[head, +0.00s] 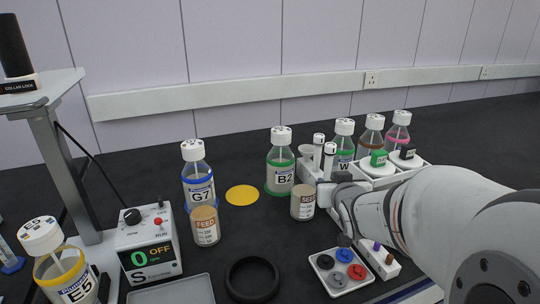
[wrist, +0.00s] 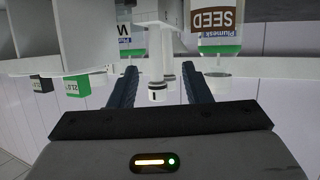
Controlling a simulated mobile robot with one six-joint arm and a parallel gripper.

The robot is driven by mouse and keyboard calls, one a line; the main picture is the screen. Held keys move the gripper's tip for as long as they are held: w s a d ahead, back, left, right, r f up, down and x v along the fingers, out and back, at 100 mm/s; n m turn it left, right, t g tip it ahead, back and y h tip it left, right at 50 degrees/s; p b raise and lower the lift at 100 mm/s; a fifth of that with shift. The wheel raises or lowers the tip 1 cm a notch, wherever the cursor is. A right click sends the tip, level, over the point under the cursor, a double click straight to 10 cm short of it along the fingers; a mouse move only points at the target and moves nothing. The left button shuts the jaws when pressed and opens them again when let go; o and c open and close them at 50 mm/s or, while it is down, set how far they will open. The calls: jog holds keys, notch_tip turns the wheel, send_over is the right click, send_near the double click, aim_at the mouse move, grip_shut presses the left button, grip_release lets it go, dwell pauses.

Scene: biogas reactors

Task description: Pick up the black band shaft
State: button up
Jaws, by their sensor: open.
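Two white shafts stand upright at the front left of the white rack (head: 377,180) in the head view, one (head: 318,140) behind the other (head: 329,158). In the wrist view, which looks upside down, a white shaft with a black band (wrist: 157,88) near its end shows between my fingers. I cannot tell for sure which of the two shafts it is. My gripper (wrist: 158,68) is open, with a dark finger on either side of the shaft in the picture and a gap on both sides. In the head view my arm hides part of the rack.
Bottle B2 (head: 280,165) and a feed jar (head: 303,203) stand left of the rack. Several capped bottles stand behind it. A tray of coloured pucks (head: 325,285) lies in front. Bottle G7 (head: 199,180) and a control box (head: 149,245) stand farther left.

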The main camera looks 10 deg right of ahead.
aim_at(330, 163)
jog(key=w+t+b, duration=0.1)
jog(key=w, duration=0.2)
jog(key=w+d+t+b, duration=0.1)
jog(key=w, duration=0.3)
jog(key=w+d+t+y+b, duration=0.1)
jog(key=w+t, duration=0.1)
jog(key=w, duration=0.1)
jog(key=shift+w+d+n, duration=0.15)
jog(key=shift+d+n, duration=0.1)
jog(key=shift+n, duration=0.05)
jog(key=shift+c, duration=0.5)
grip_shut()
